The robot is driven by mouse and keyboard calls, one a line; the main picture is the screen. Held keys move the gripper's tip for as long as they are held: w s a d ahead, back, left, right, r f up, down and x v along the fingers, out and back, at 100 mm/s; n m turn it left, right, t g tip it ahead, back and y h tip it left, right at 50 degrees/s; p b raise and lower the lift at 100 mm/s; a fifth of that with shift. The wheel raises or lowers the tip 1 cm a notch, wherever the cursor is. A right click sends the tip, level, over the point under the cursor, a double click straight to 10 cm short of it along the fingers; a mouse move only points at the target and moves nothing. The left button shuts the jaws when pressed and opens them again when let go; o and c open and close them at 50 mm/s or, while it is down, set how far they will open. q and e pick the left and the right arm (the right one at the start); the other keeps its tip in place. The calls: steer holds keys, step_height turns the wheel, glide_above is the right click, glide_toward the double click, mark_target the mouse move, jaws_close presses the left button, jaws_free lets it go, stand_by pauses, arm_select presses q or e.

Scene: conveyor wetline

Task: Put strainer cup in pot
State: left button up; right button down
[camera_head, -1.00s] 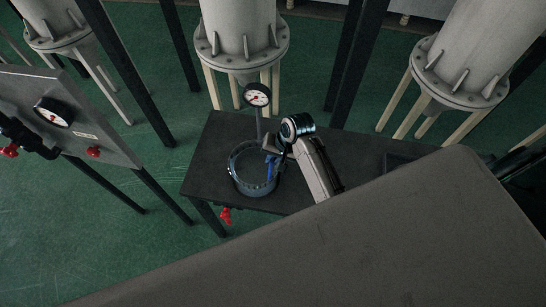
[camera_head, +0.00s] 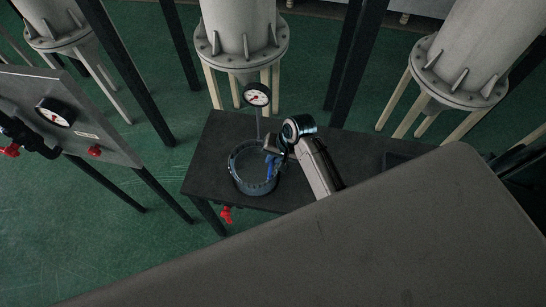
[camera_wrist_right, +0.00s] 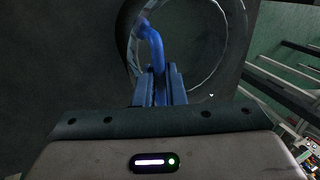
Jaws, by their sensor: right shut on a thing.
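The pot (camera_head: 234,174) is a round, dark, glassy-rimmed vessel on the dark table. In the right wrist view its curved rim (camera_wrist_right: 222,60) shows behind the fingers. My right gripper (camera_head: 274,152) is over the pot's right side. It is shut on the strainer cup (camera_head: 270,167), of which a blue, bent, handle-like part shows. In the right wrist view this blue part (camera_wrist_right: 155,45) rises from between the fingers (camera_wrist_right: 160,88) and reaches across the pot's opening. I cannot tell whether it touches the pot's floor. My left gripper is not in view.
A gauge (camera_head: 257,95) on a thin stem stands behind the pot. A red valve handle (camera_head: 227,215) is below the table's front edge. The table (camera_head: 222,135) has free room left of the pot. A gauge panel (camera_head: 70,115) stands at the left.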

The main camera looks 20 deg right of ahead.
steer(key=shift+f+b, duration=0.45)
steer(key=shift+f, duration=0.9)
steer(key=c, duration=1.4)
jaws_free()
steer(key=shift+a, duration=0.1)
steer(key=shift+c, duration=0.2)
steer(key=shift+s+f, duration=0.2)
steer(key=shift+r, duration=0.15)
steer(key=shift+w+d+r, duration=0.1)
steer(key=shift+d+r, duration=0.1)
steer(key=shift+r, duration=0.1)
steer(key=b+v, duration=0.2)
steer(key=v, duration=0.8)
steer(key=shift+r+b, duration=0.3)
